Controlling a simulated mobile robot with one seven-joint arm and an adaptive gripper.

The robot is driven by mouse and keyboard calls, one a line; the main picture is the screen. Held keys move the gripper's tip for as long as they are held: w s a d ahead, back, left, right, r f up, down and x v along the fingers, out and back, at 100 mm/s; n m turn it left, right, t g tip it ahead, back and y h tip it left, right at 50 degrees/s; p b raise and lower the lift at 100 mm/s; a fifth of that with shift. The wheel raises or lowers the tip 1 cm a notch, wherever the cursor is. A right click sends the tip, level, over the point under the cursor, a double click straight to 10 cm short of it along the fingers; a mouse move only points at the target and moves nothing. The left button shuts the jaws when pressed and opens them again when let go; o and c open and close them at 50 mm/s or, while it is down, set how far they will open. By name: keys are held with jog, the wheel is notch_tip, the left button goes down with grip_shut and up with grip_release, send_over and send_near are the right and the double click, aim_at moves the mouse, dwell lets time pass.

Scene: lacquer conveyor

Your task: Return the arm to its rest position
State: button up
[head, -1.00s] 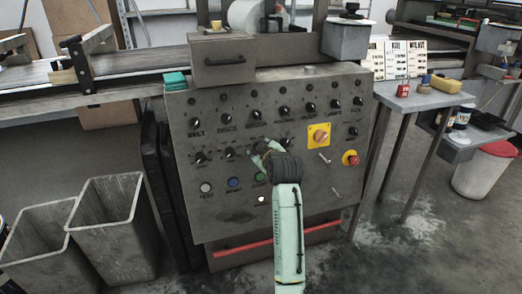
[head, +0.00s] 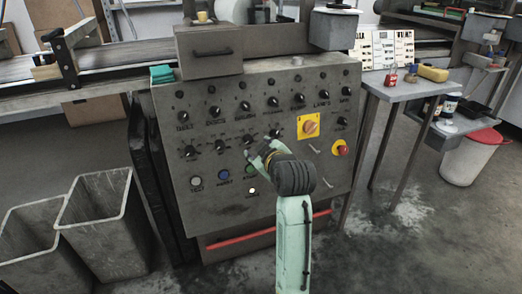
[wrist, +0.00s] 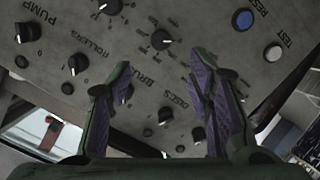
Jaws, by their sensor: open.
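My arm with its pale green link rises from the bottom of the head view in front of the control panel (head: 225,210). My gripper (wrist: 168,98) shows in the wrist view with its two purple-padded fingers spread apart and nothing between them. Beyond the fingers is the grey panel face with black knobs, such as one knob (wrist: 161,39) above the gap. A blue button (wrist: 243,19) and a white button (wrist: 273,53) lie to the upper right of the fingers.
Two grey bins (head: 108,222) stand left of the panel. A yellow plate with a rotary switch (head: 308,126) and a red button (head: 341,148) are on the panel's right. A side table (head: 395,90) stands right. A red bar (head: 240,243) crosses the panel's lower front.

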jog(key=shift+s+r, duration=0.1)
jog(key=shift+s, duration=0.2)
